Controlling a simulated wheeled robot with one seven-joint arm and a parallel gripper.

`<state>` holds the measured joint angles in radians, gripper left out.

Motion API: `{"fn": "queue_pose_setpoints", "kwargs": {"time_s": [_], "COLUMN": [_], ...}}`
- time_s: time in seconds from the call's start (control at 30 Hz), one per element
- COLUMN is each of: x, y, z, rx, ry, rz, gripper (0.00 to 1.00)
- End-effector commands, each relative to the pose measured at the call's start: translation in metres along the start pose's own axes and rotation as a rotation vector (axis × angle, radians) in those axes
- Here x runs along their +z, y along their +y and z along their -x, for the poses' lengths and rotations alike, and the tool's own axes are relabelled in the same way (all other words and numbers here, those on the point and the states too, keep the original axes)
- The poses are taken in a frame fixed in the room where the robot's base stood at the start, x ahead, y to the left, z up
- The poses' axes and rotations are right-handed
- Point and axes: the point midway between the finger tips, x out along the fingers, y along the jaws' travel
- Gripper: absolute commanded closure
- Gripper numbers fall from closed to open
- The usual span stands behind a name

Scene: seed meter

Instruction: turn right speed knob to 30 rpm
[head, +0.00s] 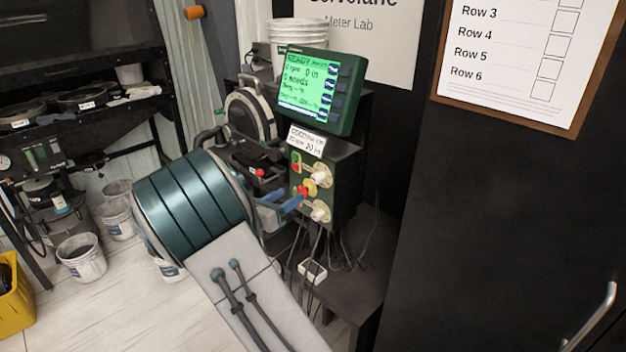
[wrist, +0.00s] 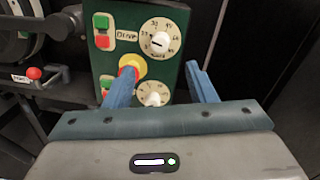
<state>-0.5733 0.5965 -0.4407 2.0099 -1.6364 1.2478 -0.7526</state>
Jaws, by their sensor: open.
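The green control panel (wrist: 118,45) has two round cream dials with white knobs, one above the other. The upper knob (wrist: 158,40) has a dark pointer mark and a number ring, with a label reading "DRIVE" on its left. The lower knob (wrist: 152,97) is partly hidden by my gripper's palm edge. I cannot read which dial is the right speed knob. They also show in the head view as the upper knob (head: 319,178) and lower knob (head: 319,212). My gripper (wrist: 160,70) is open, its blue fingers either side of the lower dial, with nothing visibly held.
A red button on a yellow base (wrist: 131,66) sits between the dials, close to my left finger. Red and green buttons (wrist: 102,31) are at upper left. A green-lit display (head: 308,84) stands above the panel. Cables (head: 330,250) hang below. A red-knobbed lever (wrist: 34,73) is at left.

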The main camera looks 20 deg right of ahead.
Motion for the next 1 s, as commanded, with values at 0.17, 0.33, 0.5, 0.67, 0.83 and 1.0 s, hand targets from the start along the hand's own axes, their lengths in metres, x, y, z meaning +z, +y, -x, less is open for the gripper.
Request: {"fn": "queue_pose_setpoints", "kwargs": {"time_s": [0.17,0.33,0.5,0.67,0.83,1.0], "x": [0.001,0.001,0.000,0.000,0.000,0.000], "y": [-0.002,-0.001,-0.001,-0.001,-0.001,-0.001], "z": [-0.041,-0.074,-0.098,-0.107,-0.109,-0.109], "rx": [-0.005,-0.004,-0.003,-0.001,-0.001,-0.001], "ry": [0.001,0.002,0.002,0.002,0.002,0.002], "rz": [0.000,-0.001,-0.001,-0.003,-0.003,-0.003], "gripper": [0.49,0.49,0.49,0.49,0.49,0.63]}}
